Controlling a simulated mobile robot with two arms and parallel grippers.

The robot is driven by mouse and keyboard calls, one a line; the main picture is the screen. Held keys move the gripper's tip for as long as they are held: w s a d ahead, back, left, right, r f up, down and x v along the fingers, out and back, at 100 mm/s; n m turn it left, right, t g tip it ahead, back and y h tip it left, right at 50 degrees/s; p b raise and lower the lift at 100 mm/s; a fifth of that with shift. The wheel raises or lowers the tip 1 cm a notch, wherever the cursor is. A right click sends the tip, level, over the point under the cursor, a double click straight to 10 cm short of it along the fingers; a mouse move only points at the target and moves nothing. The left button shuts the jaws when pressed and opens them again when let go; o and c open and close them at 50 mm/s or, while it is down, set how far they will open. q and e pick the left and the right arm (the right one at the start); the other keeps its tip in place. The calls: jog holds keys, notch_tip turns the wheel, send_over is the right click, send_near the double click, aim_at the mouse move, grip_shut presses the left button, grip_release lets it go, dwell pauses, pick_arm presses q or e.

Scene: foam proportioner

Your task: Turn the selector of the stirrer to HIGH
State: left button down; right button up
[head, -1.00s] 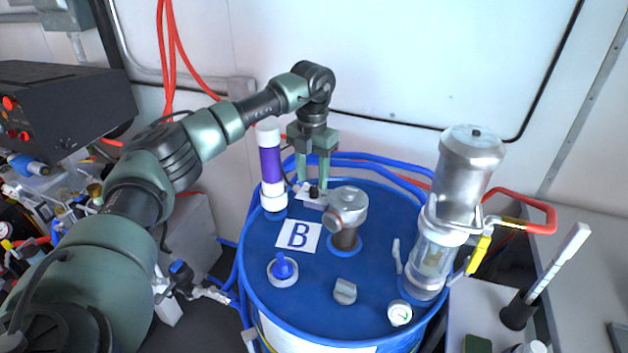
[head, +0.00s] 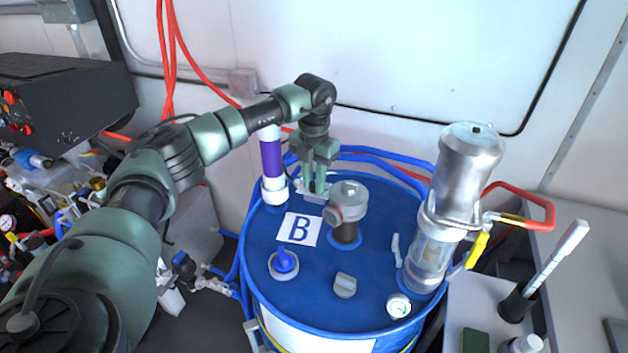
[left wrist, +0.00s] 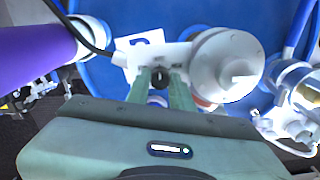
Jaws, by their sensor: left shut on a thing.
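The selector is a small black knob (left wrist: 160,77) on a white label plate (head: 311,196) on top of the blue drum (head: 260,250). The plate also shows in the left wrist view (left wrist: 163,56), but its lettering is too small to read. My left gripper (head: 314,188) points down at the plate, with its two green fingers shut on the sides of the knob. In the left wrist view the fingertips (left wrist: 160,84) stand either side of the knob. The fingers partly hide the knob in the head view. My right gripper is not in view.
A purple and white cylinder (head: 272,166) stands close left of the gripper. A grey round fitting (head: 346,201) stands close right. A tall metal unit (head: 465,180) is at the drum's right. A blue valve (head: 284,262) and a grey knob (head: 345,286) are nearer.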

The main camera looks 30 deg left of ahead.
pick_arm(q)
jog(key=shift+m, duration=0.3)
jog(key=shift+m+b, duration=0.65)
jog(key=shift+m, duration=0.25)
jog(key=m+b, duration=0.1)
jog(key=m, duration=0.1)
jog(key=shift+m, duration=0.4)
jog(key=m, duration=0.3)
jog(key=shift+w+b, duration=0.1)
jog(key=shift+b, duration=0.3)
jog(key=shift+m, duration=1.8)
jog(key=shift+b, duration=0.3)
jog(key=c, duration=1.2)
grip_release()
jog(key=shift+c, duration=0.2)
